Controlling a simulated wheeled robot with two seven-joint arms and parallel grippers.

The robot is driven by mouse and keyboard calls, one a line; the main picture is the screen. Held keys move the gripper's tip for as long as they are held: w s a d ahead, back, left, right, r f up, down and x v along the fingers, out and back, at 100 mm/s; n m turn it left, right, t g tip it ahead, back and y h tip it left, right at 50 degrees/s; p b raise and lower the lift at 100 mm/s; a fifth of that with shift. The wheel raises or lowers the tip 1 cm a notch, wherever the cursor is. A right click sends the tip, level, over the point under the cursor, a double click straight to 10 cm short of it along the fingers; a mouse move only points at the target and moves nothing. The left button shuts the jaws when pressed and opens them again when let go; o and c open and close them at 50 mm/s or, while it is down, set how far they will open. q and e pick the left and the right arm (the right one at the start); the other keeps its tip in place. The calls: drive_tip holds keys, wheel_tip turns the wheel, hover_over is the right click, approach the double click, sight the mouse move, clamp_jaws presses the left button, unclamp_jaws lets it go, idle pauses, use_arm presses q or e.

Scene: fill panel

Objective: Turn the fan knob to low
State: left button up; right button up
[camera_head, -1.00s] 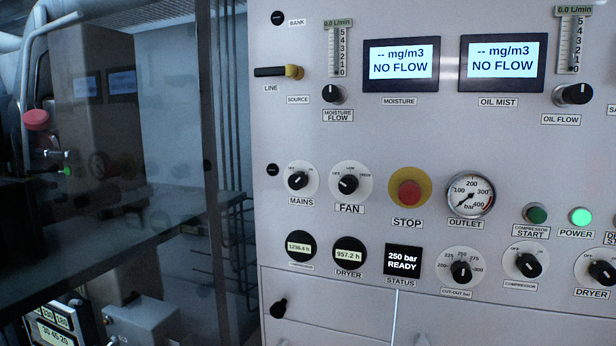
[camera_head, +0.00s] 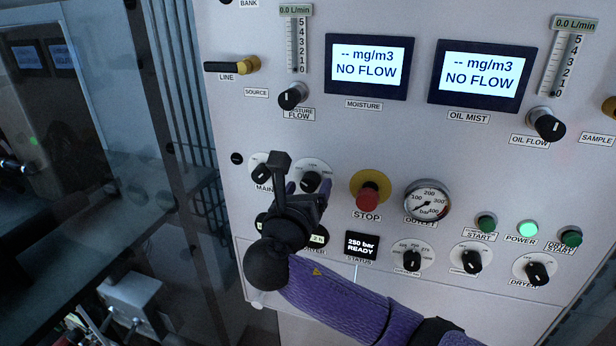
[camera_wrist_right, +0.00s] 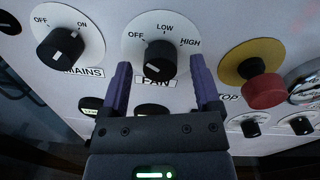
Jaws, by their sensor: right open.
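The fan knob (camera_head: 312,181) is a round black knob on a white dial, on the panel right of the mains knob (camera_head: 261,170). In the right wrist view the fan knob (camera_wrist_right: 160,60) sits under the marks OFF, LOW and HIGH, with a short white line on its front. I cannot tell for sure which mark it points at. My right gripper (camera_wrist_right: 160,68) is open, its two purple fingers either side of the fan knob with gaps showing. In the head view my right gripper (camera_head: 306,193) partly covers the fan dial and hides its label. My left gripper is not in view.
The red stop button (camera_head: 368,197) on its yellow disc is close right of the fan knob. The outlet gauge (camera_head: 428,200) is beyond it. The moisture flow knob (camera_head: 292,96) is above. A status display (camera_head: 361,246) is below right.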

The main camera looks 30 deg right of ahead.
drive_tip(key=shift+w+d, duration=0.4)
drive_tip(key=shift+d, duration=0.05)
drive_tip(key=shift+r, duration=0.1)
clamp_jaws()
